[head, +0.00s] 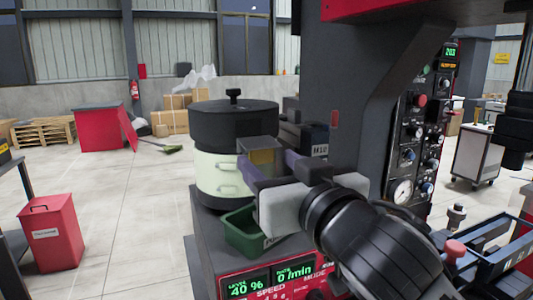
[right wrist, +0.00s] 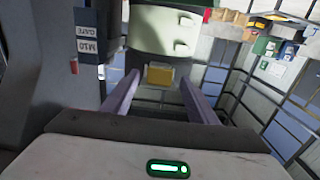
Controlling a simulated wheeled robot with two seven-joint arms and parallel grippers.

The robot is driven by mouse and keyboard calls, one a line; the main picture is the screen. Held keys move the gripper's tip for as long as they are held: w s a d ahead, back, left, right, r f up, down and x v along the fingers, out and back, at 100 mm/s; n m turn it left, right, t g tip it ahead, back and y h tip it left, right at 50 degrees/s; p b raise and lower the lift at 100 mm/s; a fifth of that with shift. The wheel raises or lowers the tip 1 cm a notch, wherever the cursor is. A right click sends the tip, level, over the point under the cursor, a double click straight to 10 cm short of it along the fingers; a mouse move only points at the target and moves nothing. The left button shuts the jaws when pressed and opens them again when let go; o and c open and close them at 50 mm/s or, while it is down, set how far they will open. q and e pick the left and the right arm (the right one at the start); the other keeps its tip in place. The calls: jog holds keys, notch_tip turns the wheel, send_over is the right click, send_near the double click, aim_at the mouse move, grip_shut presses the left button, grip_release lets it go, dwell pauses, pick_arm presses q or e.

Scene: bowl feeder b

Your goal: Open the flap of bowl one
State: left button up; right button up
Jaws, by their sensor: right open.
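The bowl feeder (head: 215,172) has a cream body with a black lid and a knob on top. A small grey housing with a yellow flap-like piece (head: 262,157) sticks out from its right side. The yellow piece also shows in the right wrist view (right wrist: 160,75). My right gripper (head: 266,163) is open, its two purple fingers pointing at the yellow piece. In the right wrist view the fingers (right wrist: 159,84) stand on either side of it with gaps. I cannot tell whether anything touches. My left gripper is not in view.
A green bin (head: 243,240) sits below the feeder on the red machine base with a lit display (head: 270,283). A dark column (head: 345,100) and a control panel (head: 408,140) stand to the right. Open floor lies left, with a red bin (head: 50,235).

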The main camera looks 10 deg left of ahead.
aim_at(265, 148)
jog(key=shift+x, duration=1.25)
jog(key=c, duration=1.1)
jog(key=shift+o, duration=0.2)
jog(key=shift+r+g+h, duration=0.4)
jog(key=shift+r+g, duration=0.2)
jog(key=shift+g, duration=0.1)
jog(key=shift+w+r+g+h, duration=0.15)
jog(key=shift+r+g+h, duration=0.35)
jog(key=shift+g, duration=0.4)
jog(key=shift+f, duration=0.15)
